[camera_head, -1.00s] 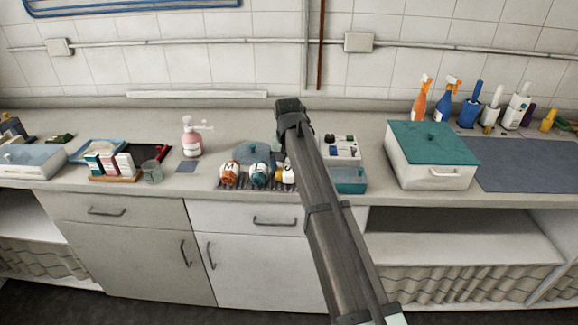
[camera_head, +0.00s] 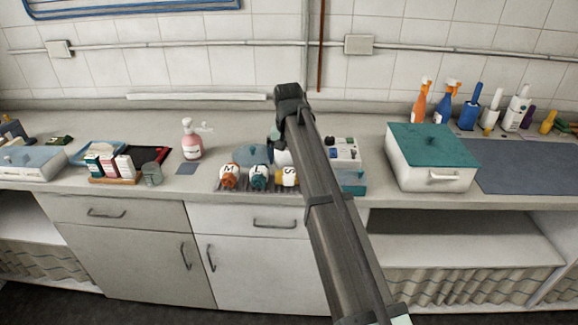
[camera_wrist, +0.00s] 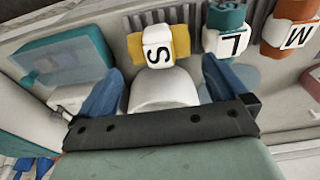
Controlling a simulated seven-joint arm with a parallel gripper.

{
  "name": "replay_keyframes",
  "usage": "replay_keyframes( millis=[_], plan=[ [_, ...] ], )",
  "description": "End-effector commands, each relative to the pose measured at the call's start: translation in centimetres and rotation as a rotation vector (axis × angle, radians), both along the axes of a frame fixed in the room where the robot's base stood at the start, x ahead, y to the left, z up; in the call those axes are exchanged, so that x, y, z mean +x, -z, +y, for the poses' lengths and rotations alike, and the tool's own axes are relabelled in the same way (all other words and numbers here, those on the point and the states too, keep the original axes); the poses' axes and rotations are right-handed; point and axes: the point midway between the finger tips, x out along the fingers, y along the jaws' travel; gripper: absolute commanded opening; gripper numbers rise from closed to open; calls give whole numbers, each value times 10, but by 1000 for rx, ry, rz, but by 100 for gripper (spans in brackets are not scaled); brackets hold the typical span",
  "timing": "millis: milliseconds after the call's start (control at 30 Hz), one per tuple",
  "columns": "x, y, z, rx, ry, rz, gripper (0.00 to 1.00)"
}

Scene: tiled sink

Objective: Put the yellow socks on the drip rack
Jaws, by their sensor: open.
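The yellow socks (camera_head: 290,177), a rolled bundle with a white band marked S, rest at the right end of a row on a grey ribbed rack (camera_head: 222,189). They also show in the wrist view (camera_wrist: 153,44), touching the ribs. I cannot tell whether this is the drip rack. My gripper (camera_wrist: 165,68) is open, its two blue fingers apart, pointing towards the yellow socks, which lie beyond the tips. A rounded white thing (camera_wrist: 165,92) shows between the fingers; I cannot tell if they touch it. In the head view my arm hides most of the gripper.
A teal bundle marked L (camera_head: 259,177) and an orange one marked M (camera_head: 229,175) lie left of the yellow one. A teal-based box (camera_head: 352,174) stands right of my arm.

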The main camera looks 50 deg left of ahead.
Motion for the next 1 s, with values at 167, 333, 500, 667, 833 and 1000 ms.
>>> replay_keyframes(
  millis=[167,333,500,667,833,1000],
  plan=[
    [-3,-34,-3,1,0,-1,100],
    [-6,-57,-5,1,0,-1,100],
    [-7,-68,-7,-1,0,1,100],
    [-8,-71,-8,-1,0,1,100],
    [-8,-71,-8,-1,0,1,100],
    [-8,-71,-8,-1,0,1,100]
  ],
)
